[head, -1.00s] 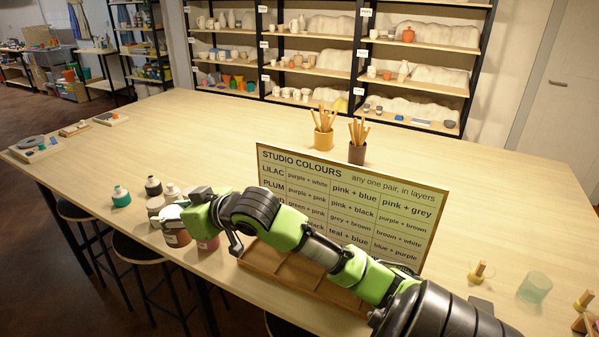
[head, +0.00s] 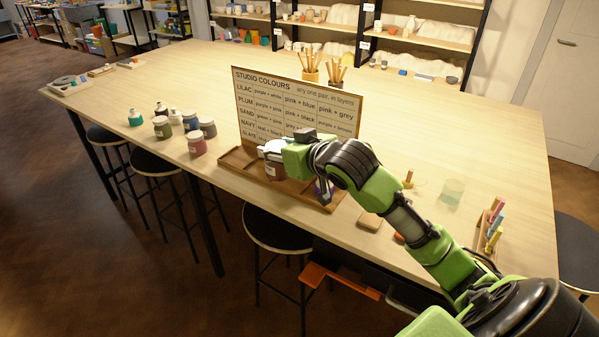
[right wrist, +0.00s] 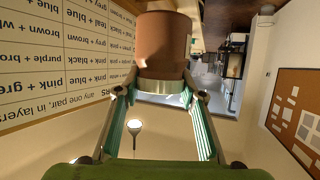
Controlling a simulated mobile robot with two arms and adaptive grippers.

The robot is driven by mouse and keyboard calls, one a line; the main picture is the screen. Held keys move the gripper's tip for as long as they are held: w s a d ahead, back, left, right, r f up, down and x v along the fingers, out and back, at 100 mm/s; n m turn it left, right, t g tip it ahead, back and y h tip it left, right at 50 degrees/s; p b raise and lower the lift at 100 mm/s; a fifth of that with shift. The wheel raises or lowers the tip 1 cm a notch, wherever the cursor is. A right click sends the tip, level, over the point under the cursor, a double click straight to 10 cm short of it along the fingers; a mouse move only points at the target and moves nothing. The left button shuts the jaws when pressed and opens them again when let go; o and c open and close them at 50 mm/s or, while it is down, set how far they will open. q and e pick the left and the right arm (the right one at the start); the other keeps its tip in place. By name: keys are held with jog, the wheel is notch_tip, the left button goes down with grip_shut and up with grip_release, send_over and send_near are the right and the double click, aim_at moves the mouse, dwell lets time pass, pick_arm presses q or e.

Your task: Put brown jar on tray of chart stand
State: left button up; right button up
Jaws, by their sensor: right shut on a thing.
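The brown jar (head: 274,172), with a white lid and a pale label, is in my right gripper (head: 272,151). It is upright over the chart stand's wooden tray (head: 236,160), in front of the colour chart (head: 262,100). I cannot tell whether its base touches the tray. In the right wrist view, the brown jar (right wrist: 163,42) sits between the fingertips of my right gripper (right wrist: 161,92), close beside the chart (right wrist: 60,50). My arm hides part of the tray's right side. My left gripper is not in view.
Several jars and bottles stand left of the tray, the nearest a reddish jar (head: 196,145). Brush pots (head: 310,70) stand behind the chart. A glass (head: 452,191) and pen holder (head: 491,225) are at right.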

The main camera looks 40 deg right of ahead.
jog(key=w+d+f+p, duration=0.1)
jog(key=w+d+f, duration=0.2)
jog(key=f, duration=0.1)
jog(key=w+d+f+p, duration=0.2)
jog(key=w+d+f, duration=0.1)
jog(key=f, duration=0.1)
jog(key=w+d+f+p, duration=0.1)
jog(key=w+d+f, duration=0.2)
jog(key=d+f, duration=0.1)
jog(key=shift+f, duration=0.25)
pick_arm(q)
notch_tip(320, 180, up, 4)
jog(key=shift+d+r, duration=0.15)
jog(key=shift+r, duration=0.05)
pick_arm(e)
jog(key=shift+w+f, duration=0.1)
jog(key=shift+f, duration=0.05)
jog(key=shift+a+f, duration=0.1)
jog(key=o, duration=1.3)
jog(key=shift+f, duration=0.1)
